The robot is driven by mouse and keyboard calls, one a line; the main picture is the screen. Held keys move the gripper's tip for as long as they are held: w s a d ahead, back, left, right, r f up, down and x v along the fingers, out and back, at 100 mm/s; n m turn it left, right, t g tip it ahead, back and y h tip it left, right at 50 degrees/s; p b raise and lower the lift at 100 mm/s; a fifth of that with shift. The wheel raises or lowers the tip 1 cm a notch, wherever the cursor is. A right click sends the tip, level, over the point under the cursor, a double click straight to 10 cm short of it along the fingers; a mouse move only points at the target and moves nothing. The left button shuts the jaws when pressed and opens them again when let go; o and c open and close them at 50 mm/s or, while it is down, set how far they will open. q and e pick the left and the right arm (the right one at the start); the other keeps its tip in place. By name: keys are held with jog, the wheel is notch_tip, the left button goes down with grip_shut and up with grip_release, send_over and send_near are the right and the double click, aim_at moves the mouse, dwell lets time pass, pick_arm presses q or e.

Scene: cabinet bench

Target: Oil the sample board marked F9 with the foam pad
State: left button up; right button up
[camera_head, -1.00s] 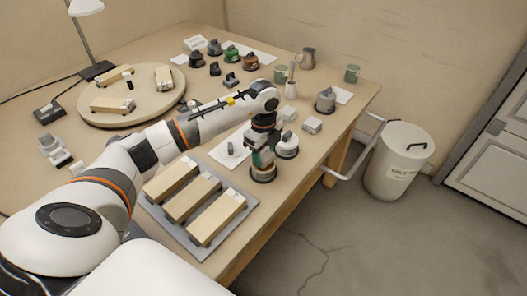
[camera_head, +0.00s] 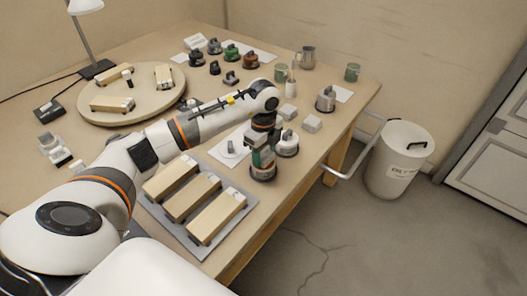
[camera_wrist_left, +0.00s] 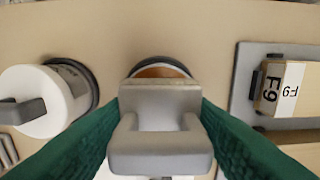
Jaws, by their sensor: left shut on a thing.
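My left gripper (camera_wrist_left: 160,130) has green fingers and is shut on the grey handle of the foam pad (camera_wrist_left: 160,145). The pad's underside is hidden. Just beyond it in the wrist view is a round dark-rimmed dish with an orange-brown inside (camera_wrist_left: 160,70); in the head view the gripper (camera_head: 262,156) is right above this dish (camera_head: 263,174). I cannot tell whether the pad touches it. The board marked F9 (camera_wrist_left: 272,90) lies at the right of the wrist view, apart from the gripper. My right gripper is not in view.
Several pale boards lie on a grey tray (camera_head: 152,210); their marks are unreadable in the head view. A white lidded jar (camera_head: 288,146) stands close right of the gripper. A round turntable (camera_head: 135,85) with more boards is at the back left. A bin (camera_head: 398,165) stands beyond the bench edge.

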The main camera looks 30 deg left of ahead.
pick_arm(q)
jog(key=shift+f, duration=0.35)
dwell(1.3)
notch_tip(320, 180, up, 7)
jog(key=p, duration=0.6)
dwell(0.9)
